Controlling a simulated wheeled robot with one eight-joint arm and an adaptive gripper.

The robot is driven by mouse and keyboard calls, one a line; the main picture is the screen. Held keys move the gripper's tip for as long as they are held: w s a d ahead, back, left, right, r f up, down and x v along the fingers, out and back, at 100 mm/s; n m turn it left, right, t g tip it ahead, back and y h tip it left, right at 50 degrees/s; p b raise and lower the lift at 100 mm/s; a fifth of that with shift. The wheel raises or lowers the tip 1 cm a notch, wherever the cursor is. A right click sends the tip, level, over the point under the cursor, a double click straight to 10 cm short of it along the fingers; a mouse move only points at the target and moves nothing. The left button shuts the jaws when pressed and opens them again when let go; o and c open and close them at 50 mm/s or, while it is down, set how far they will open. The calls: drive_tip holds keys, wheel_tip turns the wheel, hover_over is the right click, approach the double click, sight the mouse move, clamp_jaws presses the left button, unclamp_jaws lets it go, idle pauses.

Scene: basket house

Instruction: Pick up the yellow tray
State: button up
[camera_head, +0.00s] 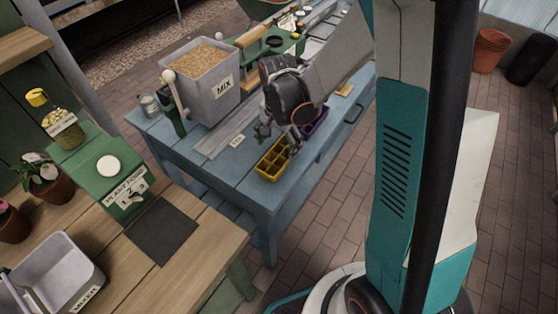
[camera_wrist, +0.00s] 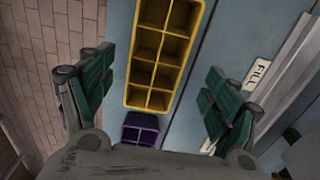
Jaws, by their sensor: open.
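The yellow tray (camera_head: 272,161) is a compartmented, empty-looking seed tray on the blue table (camera_head: 222,182), near its front corner. In the wrist view the yellow tray (camera_wrist: 184,16) runs lengthwise up the middle, its far end cut off by the top edge. My gripper (camera_head: 279,140) hangs over the table at the tray's far end and hides part of it. In the wrist view my gripper (camera_wrist: 147,92) is open, its green-padded fingers wide apart to either side of the tray's line. I see no contact between the fingers and the tray.
A purple tray (camera_head: 316,121) lies just behind the yellow one and shows below it in the wrist view (camera_wrist: 140,130). A FILL label (camera_head: 237,141), a grey MIX bin (camera_head: 208,88) and a metal can (camera_head: 149,105) are on the table. A wooden bench (camera_head: 190,260) stands at front left.

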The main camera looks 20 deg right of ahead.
sight(279, 155)
wheel_tip(279, 155, down, 5)
drive_tip(key=b, duration=0.2)
drive_tip(key=shift+s+d+f+b, duration=0.1)
drive_tip(key=shift+f+b, duration=0.1)
drive_tip(key=shift+b, duration=0.2)
drive_tip(key=shift+r, duration=0.1)
drive_tip(key=c, duration=1.1)
